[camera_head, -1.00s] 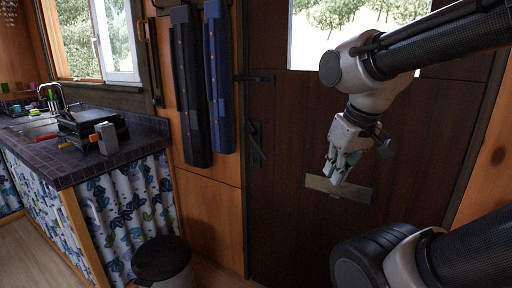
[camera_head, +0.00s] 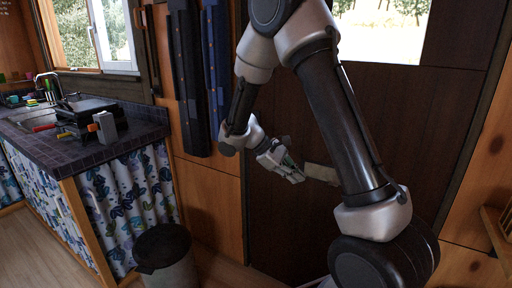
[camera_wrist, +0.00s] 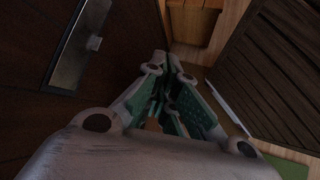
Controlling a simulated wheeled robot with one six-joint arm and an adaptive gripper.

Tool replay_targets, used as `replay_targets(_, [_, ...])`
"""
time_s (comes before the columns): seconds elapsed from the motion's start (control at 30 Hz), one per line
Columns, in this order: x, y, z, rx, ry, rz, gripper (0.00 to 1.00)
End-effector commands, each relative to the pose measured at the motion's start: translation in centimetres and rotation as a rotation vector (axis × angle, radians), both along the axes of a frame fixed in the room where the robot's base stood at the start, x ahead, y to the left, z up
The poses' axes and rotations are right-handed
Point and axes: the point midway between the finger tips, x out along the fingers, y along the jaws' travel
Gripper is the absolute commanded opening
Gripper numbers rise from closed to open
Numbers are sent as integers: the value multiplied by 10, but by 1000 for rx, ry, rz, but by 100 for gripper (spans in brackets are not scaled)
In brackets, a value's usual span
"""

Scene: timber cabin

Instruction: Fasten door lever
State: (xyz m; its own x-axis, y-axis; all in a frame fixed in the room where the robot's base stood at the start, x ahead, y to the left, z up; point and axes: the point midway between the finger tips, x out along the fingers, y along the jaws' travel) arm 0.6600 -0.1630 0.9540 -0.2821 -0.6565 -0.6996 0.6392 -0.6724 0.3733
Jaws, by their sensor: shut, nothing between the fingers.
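The dark brown door (camera_head: 410,120) fills the middle and right of the head view and looks closed in its frame. Its lever is hidden behind my arm in the head view, and I cannot make it out in the wrist view. My gripper (camera_head: 297,178) is in front of the door, just left of the metal letter plate (camera_head: 321,174), pointing right and down. In the wrist view my gripper (camera_wrist: 166,62) is shut and empty, with the letter plate (camera_wrist: 80,45) to its upper left. I cannot tell whether it touches the door.
A tiled kitchen counter (camera_head: 90,155) with a patterned curtain stands at the left. A dark-lidded bin (camera_head: 163,247) stands on the floor before it. Long dark and blue items (camera_head: 217,75) hang on the wall left of the door. A wooden piece (camera_head: 497,232) juts in at the right.

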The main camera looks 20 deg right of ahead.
Motion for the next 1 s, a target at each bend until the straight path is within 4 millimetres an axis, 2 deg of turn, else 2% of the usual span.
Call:
replay_targets(0.03, [16,1,-15,-57,32,48,0])
replay_targets(0.27, [100,10,-69,-344,78,300,0])
replay_targets(0.43, [177,39,-106,-572,-14,535,0])
replay_targets(0.47, [192,46,-108,-612,-51,576,0])
replay_targets(0.53, [225,62,-100,-690,-156,649,0])
replay_targets(0.6, [252,80,-77,-748,-275,697,0])
replay_targets(0.7, [272,98,-54,-808,-404,741,0])
replay_targets(0.77, [276,103,-47,-831,-460,751,0])
replay_targets(1.0, [274,102,-44,-833,-501,728,0])
